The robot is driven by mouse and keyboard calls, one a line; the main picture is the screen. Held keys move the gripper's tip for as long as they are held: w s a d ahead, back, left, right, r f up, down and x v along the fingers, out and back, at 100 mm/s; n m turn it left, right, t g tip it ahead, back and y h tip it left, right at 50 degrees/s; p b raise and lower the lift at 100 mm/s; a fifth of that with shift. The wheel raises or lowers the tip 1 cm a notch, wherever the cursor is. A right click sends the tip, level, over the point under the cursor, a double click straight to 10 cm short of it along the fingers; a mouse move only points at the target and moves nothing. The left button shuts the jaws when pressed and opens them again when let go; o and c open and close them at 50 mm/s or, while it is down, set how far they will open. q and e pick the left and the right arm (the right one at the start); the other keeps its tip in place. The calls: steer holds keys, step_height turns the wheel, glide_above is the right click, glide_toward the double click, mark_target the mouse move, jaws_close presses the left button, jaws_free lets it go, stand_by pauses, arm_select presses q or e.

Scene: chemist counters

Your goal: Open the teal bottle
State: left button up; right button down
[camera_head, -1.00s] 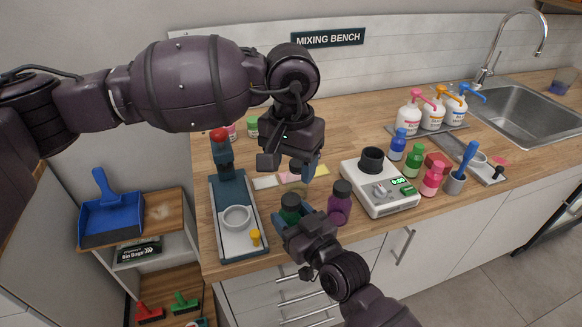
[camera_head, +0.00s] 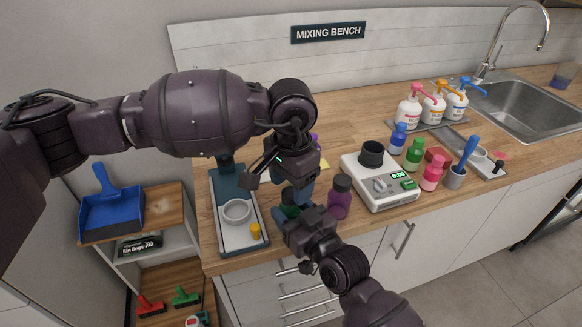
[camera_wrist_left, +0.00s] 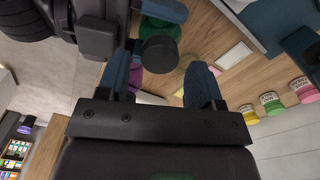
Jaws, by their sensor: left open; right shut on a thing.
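The teal bottle (camera_head: 289,199) stands near the counter's front edge, mostly hidden behind my grippers in the head view. My right gripper (camera_head: 290,218) is shut on its body. In the left wrist view the green-teal body (camera_wrist_left: 160,28) shows with a round black cap (camera_wrist_left: 160,54). My left gripper (camera_head: 291,187) is open just above the bottle. In the left wrist view its two blue fingers (camera_wrist_left: 161,80) point at the cap, one on each side with gaps. I cannot tell whether the fingertips reach down beside the cap.
A purple bottle (camera_head: 339,199) stands close right of the grippers, then a white scale (camera_head: 379,196) with a black cup. A tray (camera_head: 223,200) with a white bowl (camera_head: 236,212) lies left. Pink, green and blue bottles stand farther right.

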arm_select(q)
steer(key=shift+f, duration=0.9)
